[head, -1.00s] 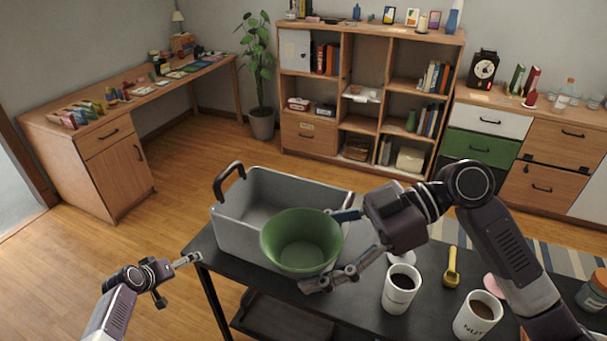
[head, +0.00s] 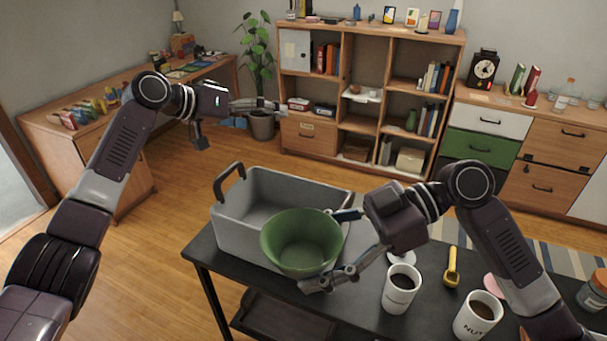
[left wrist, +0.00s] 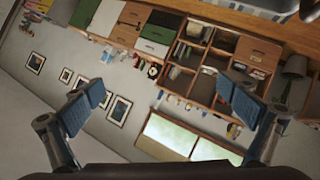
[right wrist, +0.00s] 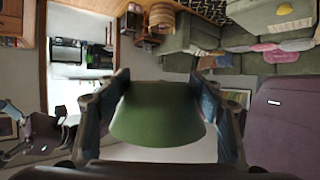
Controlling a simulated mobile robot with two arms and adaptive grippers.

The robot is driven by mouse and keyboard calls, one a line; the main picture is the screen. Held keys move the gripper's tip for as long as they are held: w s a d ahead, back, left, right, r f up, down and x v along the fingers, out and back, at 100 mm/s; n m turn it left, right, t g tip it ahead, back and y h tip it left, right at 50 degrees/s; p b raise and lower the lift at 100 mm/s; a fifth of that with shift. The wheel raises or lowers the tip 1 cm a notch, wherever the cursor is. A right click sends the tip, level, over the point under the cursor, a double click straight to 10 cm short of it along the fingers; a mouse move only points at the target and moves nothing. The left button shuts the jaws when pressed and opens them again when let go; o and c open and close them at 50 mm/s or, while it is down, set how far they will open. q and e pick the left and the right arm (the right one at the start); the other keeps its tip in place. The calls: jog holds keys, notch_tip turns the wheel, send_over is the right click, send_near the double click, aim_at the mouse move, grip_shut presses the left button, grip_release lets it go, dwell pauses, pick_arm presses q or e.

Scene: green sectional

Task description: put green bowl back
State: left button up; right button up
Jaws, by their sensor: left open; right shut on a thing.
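The green bowl (head: 295,255) is upright, with its open top showing in the head view. My right gripper (head: 335,250) is shut on its right side, one finger at the far side and one at the near side. In the right wrist view the bowl (right wrist: 157,115) sits between both fingers of this gripper (right wrist: 160,88). The bowl overlaps the front right part of a grey bin in the picture; whether it touches the bin or table is unclear. My left gripper (head: 250,112) is raised at upper left, open and empty. Its spread fingers show in the left wrist view (left wrist: 165,95).
The grey bin (head: 233,228) with a black handle stands on the black table (head: 350,318). Two coffee mugs (head: 398,298) (head: 470,322), a yellow utensil (head: 451,268) and a jar (head: 595,290) are to the right. A shelf (head: 372,75) stands behind, past open floor.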

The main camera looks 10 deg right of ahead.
pick_arm(q)
jog(key=s+d+r+m+g, duration=0.45)
jog(key=s+d+r, duration=0.4)
jog(key=s, duration=0.25)
jog(key=m+g+y, duration=0.2)
jog(key=m+y, duration=0.5)
jog(key=y, duration=0.4)
send_over(304, 257)
pick_arm(e)
jog(key=shift+r, duration=0.1)
pick_arm(q)
notch_tip(304, 257, down, 12)
jog(key=shift+r, duration=0.1)
